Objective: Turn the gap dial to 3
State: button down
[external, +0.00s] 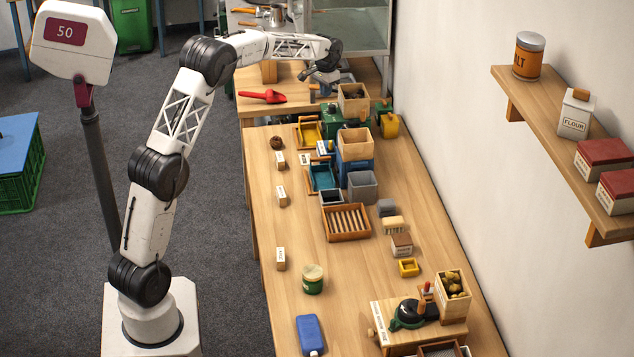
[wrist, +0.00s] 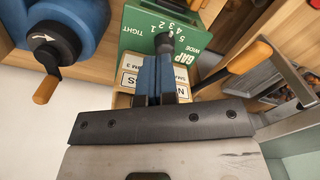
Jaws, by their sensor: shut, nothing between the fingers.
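The gap dial's green panel (wrist: 140,30) shows in the wrist view at the top middle, with the words GAP, TIGHT and WIDE and a row of numbers. Its dark knob (wrist: 165,42) stands out in front of the panel. Which number it points to I cannot tell. My gripper (wrist: 160,64) is shut and empty, its blue-dark fingers reaching toward the knob. The tips are close to the knob; whether they touch it I cannot tell. In the external view my gripper (external: 325,77) is at the far end of the bench, and the dial is not clear there.
A blue housing with a crank (wrist: 46,50) and orange handle is at the left in the wrist view. A lever with an orange grip (wrist: 250,57) is at the right. In the external view a red scoop (external: 262,96) lies left of my gripper, and wooden boxes (external: 353,100) stand nearby.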

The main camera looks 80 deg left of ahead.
jog(key=shift+a+r, duration=0.2)
jog(key=shift+a, duration=0.05)
jog(key=shift+f, duration=0.15)
dwell(0.3)
